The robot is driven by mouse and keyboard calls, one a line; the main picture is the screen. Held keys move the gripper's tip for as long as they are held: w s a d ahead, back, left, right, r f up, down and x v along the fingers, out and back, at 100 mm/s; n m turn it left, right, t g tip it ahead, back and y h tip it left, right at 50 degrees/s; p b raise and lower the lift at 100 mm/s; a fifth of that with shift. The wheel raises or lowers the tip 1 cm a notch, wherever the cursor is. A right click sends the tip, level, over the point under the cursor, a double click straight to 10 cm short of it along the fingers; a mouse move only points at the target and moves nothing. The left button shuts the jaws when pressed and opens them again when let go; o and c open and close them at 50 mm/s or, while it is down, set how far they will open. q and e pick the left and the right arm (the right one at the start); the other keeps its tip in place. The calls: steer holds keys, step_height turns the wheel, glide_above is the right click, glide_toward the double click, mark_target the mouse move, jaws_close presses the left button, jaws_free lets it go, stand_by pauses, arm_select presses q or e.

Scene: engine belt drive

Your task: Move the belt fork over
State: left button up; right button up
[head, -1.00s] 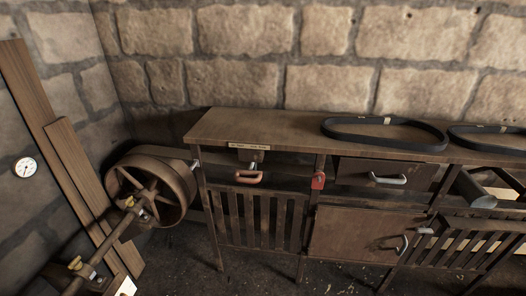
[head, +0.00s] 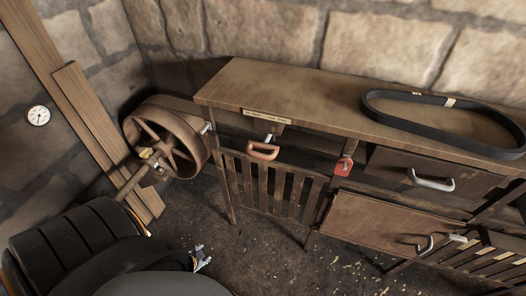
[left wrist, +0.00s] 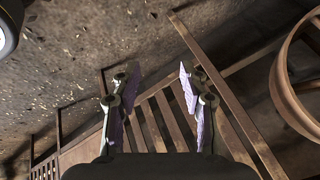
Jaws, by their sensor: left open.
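An orange-red looped handle (head: 263,150) hangs at the bench front, below a small lettered plate (head: 267,116); it may belong to the belt fork, but I cannot tell for certain. A large spoked pulley wheel (head: 142,131) on a shaft stands left of the bench, and its rim shows at the right of the left wrist view (left wrist: 279,92). My left gripper (head: 202,258) is low in front of the bench, below and left of the handle, apart from it. In the left wrist view its two purple-padded fingers (left wrist: 157,76) are spread and empty. My right gripper is out of view.
The bench (head: 290,90) has a slatted front (head: 262,188), a red tag-like part (head: 344,166) and a drawer (head: 425,178). A black belt loop (head: 445,122) lies on top. Planks (head: 92,120) lean on the wall at left. The floor (head: 275,255) before the bench is open.

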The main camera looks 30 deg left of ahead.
arm_select(q)
steer(key=w+a+r+m+t+p, duration=0.2)
steer(key=w+a+r+m+t, duration=0.3)
steer(key=w+r, duration=0.55)
steer(key=m+t+h+p, duration=0.3)
steer(key=m+h, duration=0.8)
steer(key=m, duration=0.3)
glide_toward(257, 155)
steer(key=f, duration=0.1)
steer(key=b+x, duration=0.3)
steer(key=x, duration=0.7)
steer(key=shift+a+r, duration=0.1)
steer(key=shift+w+d, duration=0.25)
steer(key=shift+w, duration=0.15)
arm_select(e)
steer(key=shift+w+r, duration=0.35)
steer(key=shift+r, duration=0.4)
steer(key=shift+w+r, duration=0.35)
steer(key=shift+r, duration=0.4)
arm_select(q)
jaws_close()
